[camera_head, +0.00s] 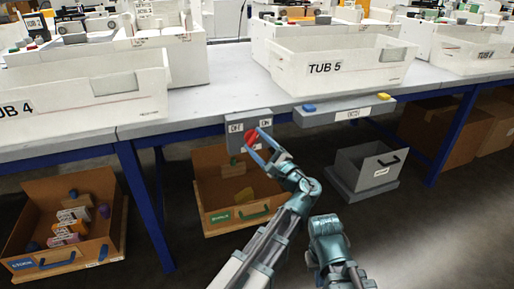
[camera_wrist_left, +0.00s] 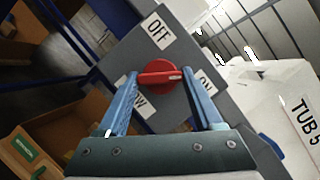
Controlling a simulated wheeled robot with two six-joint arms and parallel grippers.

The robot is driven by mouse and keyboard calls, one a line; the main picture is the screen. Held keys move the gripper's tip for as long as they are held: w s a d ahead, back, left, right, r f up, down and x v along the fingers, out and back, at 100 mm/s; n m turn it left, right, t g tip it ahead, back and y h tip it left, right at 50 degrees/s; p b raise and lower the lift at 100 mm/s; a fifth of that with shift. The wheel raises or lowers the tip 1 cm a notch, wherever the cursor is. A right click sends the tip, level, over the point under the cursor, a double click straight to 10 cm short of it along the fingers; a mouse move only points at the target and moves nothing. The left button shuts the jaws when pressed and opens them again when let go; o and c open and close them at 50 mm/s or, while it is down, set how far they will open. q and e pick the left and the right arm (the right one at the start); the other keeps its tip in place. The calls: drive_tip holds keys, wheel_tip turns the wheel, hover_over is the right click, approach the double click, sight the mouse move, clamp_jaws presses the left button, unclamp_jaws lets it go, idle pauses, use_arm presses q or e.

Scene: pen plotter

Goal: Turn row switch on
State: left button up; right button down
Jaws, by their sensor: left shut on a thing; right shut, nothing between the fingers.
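The row switch is a red rotary knob (camera_head: 251,137) on a grey box (camera_head: 234,143) hanging under the table's front edge. It also shows in the left wrist view (camera_wrist_left: 158,76), with OFF above it, ON to its right and a partly hidden label below. My left gripper (camera_head: 256,146) has its two blue fingers on either side of the knob and is shut on it. The knob's bar lies roughly across from finger to finger. My right gripper (camera_head: 325,222) is low, right of the left forearm, away from the switch; it is shut and empty, its fingertips hard to make out.
White TUB 5 (camera_head: 345,75) stands on the table (camera_head: 215,105) above the switch. A grey ledge (camera_head: 345,112) with a blue and a yellow piece is to the right. Cardboard bins (camera_head: 90,235) and a grey bin (camera_head: 368,172) sit below. Blue table legs (camera_head: 145,205) flank the space.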

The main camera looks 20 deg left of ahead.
use_arm(q)
drive_tip(key=shift+f+m+t+b, duration=0.1)
drive_tip(key=shift+m+t+b, duration=0.3)
drive_tip(key=shift+m, duration=0.7)
use_arm(e)
drive_tip(key=shift+f, duration=0.6)
use_arm(q)
drive_tip(key=shift+m, duration=0.3)
drive_tip(key=o, duration=1.4)
drive_tip(key=shift+c, duration=0.2)
use_arm(e)
drive_tip(key=shift+f, duration=0.1)
